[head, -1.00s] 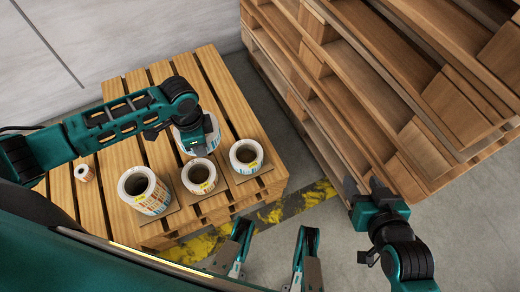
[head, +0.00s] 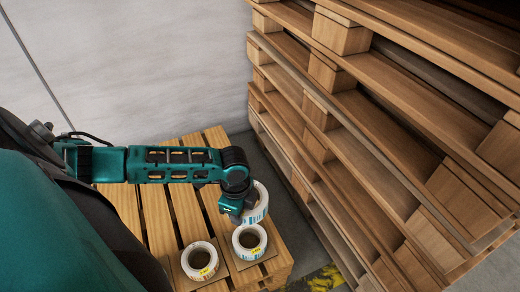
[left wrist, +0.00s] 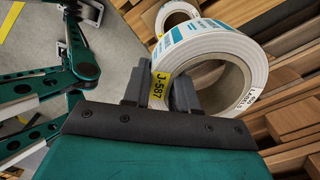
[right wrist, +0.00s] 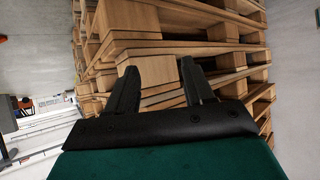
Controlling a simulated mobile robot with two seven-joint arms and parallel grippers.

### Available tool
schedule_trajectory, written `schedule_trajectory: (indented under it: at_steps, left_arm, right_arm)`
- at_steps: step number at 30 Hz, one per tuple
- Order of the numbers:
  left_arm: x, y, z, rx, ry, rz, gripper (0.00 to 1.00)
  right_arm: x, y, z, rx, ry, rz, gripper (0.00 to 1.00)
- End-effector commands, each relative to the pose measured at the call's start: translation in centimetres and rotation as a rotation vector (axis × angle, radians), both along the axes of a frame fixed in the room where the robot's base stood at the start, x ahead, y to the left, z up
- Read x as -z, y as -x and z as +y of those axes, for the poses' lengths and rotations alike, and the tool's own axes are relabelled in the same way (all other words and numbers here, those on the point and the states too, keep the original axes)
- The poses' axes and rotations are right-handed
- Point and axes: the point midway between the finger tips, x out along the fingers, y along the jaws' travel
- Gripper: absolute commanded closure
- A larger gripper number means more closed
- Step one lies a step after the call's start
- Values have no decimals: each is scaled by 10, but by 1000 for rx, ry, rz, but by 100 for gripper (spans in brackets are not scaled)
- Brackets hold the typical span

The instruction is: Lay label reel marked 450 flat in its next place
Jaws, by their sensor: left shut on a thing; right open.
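My left gripper (head: 238,212) is shut on the wall of a white label reel (head: 262,205) with blue print. In the left wrist view this held reel (left wrist: 252,58) has a yellow J-587 tag between the fingers (left wrist: 158,88) and a small white tag that seems to read 450. Another reel (head: 187,262) stands left of that one. My right gripper (right wrist: 158,75) is open and empty in the right wrist view.
The low slatted pallet (head: 158,222) carries the reels on thin brown squares (head: 267,257). A tall stack of wooden pallets (head: 350,120) rises close on the right. A pale wall (head: 150,70) stands behind. My left arm covers part of the slats.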

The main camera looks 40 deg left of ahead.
Motion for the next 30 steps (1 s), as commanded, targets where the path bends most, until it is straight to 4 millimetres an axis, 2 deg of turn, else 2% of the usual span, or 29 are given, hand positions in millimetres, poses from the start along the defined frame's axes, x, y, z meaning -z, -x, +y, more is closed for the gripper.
schedule_trajectory:
  at_steps: [2,5,18,22,27,30]
  left_arm:
    - [3,0,1,4,0,-1,100]
    - [18,1,1,4,0,1,100]
    - [133,0,0,3,0,0,100]
    - [152,0,1,4,-1,-2,100]
    - [160,0,1,4,-1,-2,100]
    - [171,0,1,5,0,-1,100]
  right_arm:
    - [1,0,0,-1,1,0,48]
    - [9,0,0,-1,1,0,48]
    - [58,1,-1,-4,5,5,48]
    - [63,1,1,-9,2,15,48]
    - [55,-3,4,-12,-6,0,48]
    - [59,-4,6,-12,-10,-1,48]
